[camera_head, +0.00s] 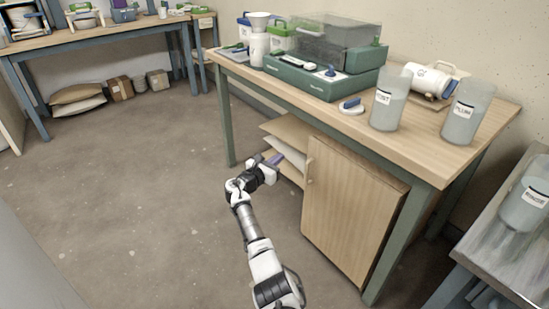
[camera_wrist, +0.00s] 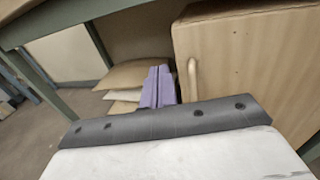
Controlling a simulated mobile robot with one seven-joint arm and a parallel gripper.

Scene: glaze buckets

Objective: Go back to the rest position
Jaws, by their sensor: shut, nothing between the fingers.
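My gripper (camera_head: 275,160) is at the end of my raised arm, in front of the workbench (camera_head: 440,165) and below its top. Its purple fingers (camera_wrist: 158,88) are together with nothing between them. In the wrist view they point toward the space under the bench, left of the cabinet door (camera_wrist: 245,60). The gripper appears apart from the door and the bench; the exact gap is hard to tell.
The cabinet door (camera_head: 350,208) stands just right of my gripper. Sacks (camera_wrist: 125,78) lie under the bench. Labelled jars (camera_head: 468,110) and a green machine (camera_head: 320,75) stand on top. A grey table (camera_head: 470,257) is at lower right. The floor (camera_head: 140,200) at left is clear.

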